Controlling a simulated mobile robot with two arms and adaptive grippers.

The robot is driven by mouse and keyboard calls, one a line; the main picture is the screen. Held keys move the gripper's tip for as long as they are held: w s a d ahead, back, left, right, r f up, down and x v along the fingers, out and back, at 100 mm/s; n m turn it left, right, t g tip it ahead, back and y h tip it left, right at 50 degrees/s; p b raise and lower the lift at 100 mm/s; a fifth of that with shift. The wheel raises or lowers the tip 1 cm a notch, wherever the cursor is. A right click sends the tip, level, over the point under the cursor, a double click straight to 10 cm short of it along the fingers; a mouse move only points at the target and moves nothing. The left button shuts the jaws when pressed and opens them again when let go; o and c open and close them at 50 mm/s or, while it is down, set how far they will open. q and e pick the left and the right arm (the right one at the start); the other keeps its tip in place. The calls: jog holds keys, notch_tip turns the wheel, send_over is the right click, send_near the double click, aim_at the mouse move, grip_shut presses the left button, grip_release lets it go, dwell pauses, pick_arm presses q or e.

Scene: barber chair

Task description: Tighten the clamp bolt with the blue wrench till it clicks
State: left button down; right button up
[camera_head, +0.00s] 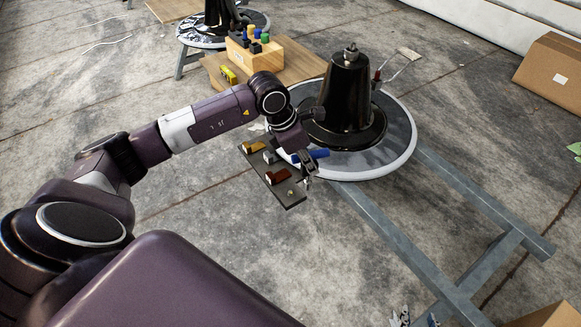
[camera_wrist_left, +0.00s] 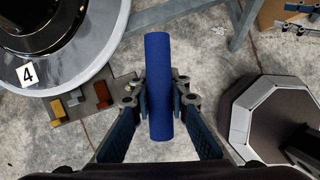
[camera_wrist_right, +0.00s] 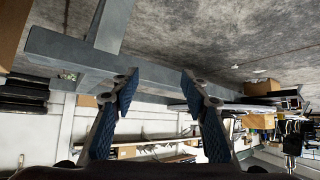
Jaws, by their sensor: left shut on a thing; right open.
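My left gripper (camera_head: 306,172) is shut on the blue wrench (camera_head: 318,154), beside the front rim of the round base. In the left wrist view the blue handle (camera_wrist_left: 159,85) stands between the fingers; the wrench's head is not visible. A black cone-shaped column (camera_head: 348,95) stands on the white-rimmed round base (camera_head: 405,150), with a small metal fitting (camera_head: 350,50) on top. A small red-ended part (camera_head: 376,76) sits by its right side. I cannot tell which part is the clamp bolt. My right gripper (camera_wrist_right: 158,88) is open and empty, near a grey metal beam.
A dark tool board (camera_head: 290,200) with yellow, grey and brown blocks lies under my left gripper. Grey beams (camera_head: 395,245) run from the base to the lower right. A wooden block with coloured pegs (camera_head: 255,52) stands behind. A cardboard box (camera_head: 552,75) is far right.

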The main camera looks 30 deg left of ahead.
pick_arm(q)
jog(key=w+a+f+n+g+y+b, duration=0.1)
jog(key=w+a+f+n+y+b, duration=0.2)
jog(key=n, duration=0.7)
jog(key=w+a+f+n+y+b, duration=0.3)
jog(key=a+f+n+b, duration=0.4)
jog(key=n, duration=0.4)
jog(key=shift+n+g+y+b, duration=0.35)
jog(key=shift+y+b, duration=0.25)
jog(key=shift+b, duration=0.2)
pick_arm(e)
jog(key=w+a+r+t, duration=0.1)
jog(key=w+r+t, duration=0.1)
jog(key=r, duration=1)
jog(key=w+r+t+y, duration=0.1)
jog(key=r+t, duration=0.3)
jog(key=r, duration=0.8)
jog(key=shift+w+a+r+t+y, duration=0.2)
jog(key=shift+w+a+t+y, duration=0.1)
jog(key=shift+w+a+t, duration=0.1)
jog(key=shift+f, duration=0.1)
